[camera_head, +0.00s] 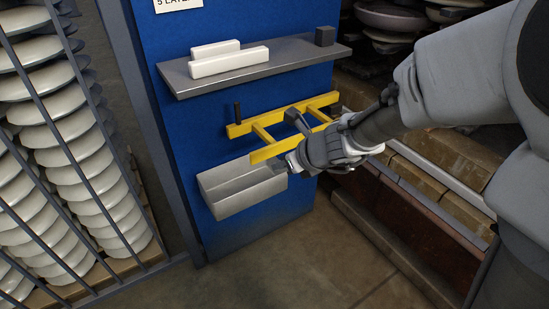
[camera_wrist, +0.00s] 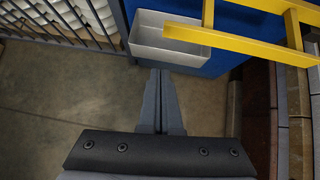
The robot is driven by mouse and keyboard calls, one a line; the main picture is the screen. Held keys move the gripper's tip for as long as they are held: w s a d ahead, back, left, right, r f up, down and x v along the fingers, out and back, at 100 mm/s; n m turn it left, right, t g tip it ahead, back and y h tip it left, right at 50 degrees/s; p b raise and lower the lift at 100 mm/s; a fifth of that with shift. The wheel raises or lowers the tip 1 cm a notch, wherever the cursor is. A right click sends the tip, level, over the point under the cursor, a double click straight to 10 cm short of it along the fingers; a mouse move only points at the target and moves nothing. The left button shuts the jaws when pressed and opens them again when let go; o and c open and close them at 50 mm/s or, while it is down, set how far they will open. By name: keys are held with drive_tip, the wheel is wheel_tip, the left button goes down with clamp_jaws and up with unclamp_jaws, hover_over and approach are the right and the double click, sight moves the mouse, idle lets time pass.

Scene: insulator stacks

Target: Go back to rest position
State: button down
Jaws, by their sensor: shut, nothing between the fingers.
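My gripper (camera_head: 293,161) is in front of the blue panel, at the right part of the grey bin and just below the yellow rack. In the wrist view my gripper (camera_wrist: 158,75) shows its two fingers together, with nothing between them. The fingertips lie close to the lower edge of the grey bin (camera_wrist: 165,36) in that view; I cannot tell whether they touch it. My arm reaches in from the right in the head view and hides part of the yellow rack (camera_head: 262,153).
A grey shelf (camera_head: 270,76) with white blocks (camera_head: 229,62) and a dark cube (camera_head: 325,36) is above the rack. Stacked insulators (camera_head: 85,150) stand behind bars (camera_head: 62,140) at left. Wooden beams (camera_head: 415,182) lie at right. The floor (camera_head: 290,265) in front is clear.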

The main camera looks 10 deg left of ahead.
drive_tip(key=s+d+r+n, duration=0.5)
drive_tip(key=s+r+n, duration=0.4)
drive_tip(key=n, duration=0.4)
drive_tip(key=s+d+r+n+h, duration=0.2)
drive_tip(key=s+d+n+h, duration=0.4)
drive_tip(key=s+d+n, duration=0.65)
wheel_tip(320, 180, up, 18)
drive_tip(key=d+n+p, duration=0.1)
drive_tip(key=d+p, duration=0.1)
drive_tip(key=p, duration=1.5)
drive_tip(key=shift+w+d+f+g, duration=0.15)
drive_tip(key=shift+d+f+g, duration=0.05)
drive_tip(key=shift+f+g, duration=0.1)
